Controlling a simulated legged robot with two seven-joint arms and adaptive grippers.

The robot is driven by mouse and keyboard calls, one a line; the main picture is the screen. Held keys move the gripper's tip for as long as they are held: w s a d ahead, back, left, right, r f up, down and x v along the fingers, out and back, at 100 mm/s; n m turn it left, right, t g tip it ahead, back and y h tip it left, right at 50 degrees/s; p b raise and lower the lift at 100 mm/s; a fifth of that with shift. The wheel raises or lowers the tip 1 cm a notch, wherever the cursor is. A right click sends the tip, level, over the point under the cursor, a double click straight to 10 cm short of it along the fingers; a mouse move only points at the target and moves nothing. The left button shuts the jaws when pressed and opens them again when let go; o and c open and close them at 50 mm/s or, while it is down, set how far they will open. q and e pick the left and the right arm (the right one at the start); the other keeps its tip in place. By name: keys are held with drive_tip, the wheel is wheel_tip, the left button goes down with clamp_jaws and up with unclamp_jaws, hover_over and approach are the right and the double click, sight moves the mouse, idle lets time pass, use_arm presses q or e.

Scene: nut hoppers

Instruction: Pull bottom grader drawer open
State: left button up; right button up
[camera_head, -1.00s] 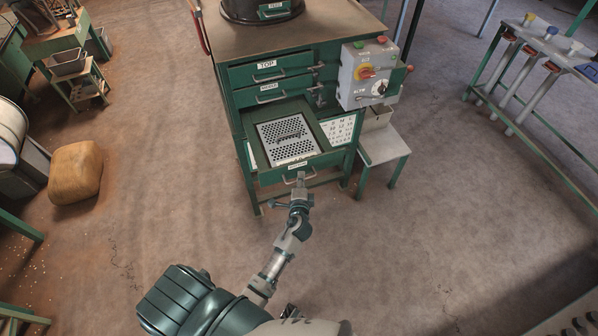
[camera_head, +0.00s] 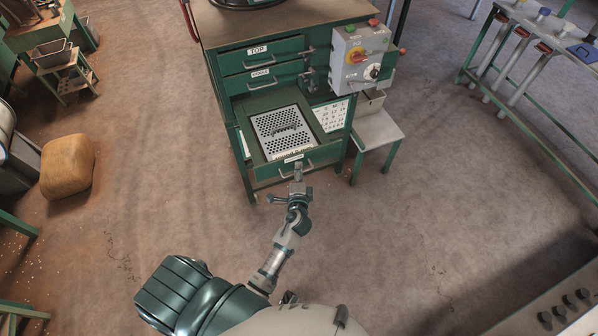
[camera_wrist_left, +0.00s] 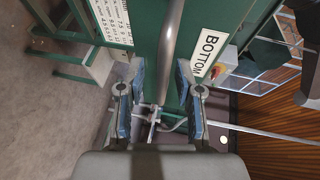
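The bottom grader drawer (camera_head: 268,172) stands pulled out of the green cabinet, with a perforated metal tray (camera_head: 284,131) inside it. Its front carries a bar handle (camera_head: 285,171), which also shows upright in the left wrist view (camera_wrist_left: 171,40) beside the BOTTOM label (camera_wrist_left: 208,50). My left gripper (camera_head: 298,172) is at the drawer front, at the handle. In the left wrist view its two blue-padded fingers (camera_wrist_left: 160,75) are apart, with the handle bar between them, nearer one finger. Contact with the bar is not clear. My right gripper is not in view.
The TOP drawer (camera_head: 260,52) and MIDDLE drawer (camera_head: 263,77) are shut. A grey control box (camera_head: 361,57) hangs at the cabinet's right, above a small stool (camera_head: 376,130). A yellow sack (camera_head: 67,165) lies at left. The floor before the drawer is clear.

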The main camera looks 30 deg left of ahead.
use_arm(q)
drive_tip(key=shift+s+r, duration=0.1)
drive_tip(key=shift+s, duration=0.15)
drive_tip(key=v, duration=1.1)
drive_tip(key=shift+s+d, duration=0.2)
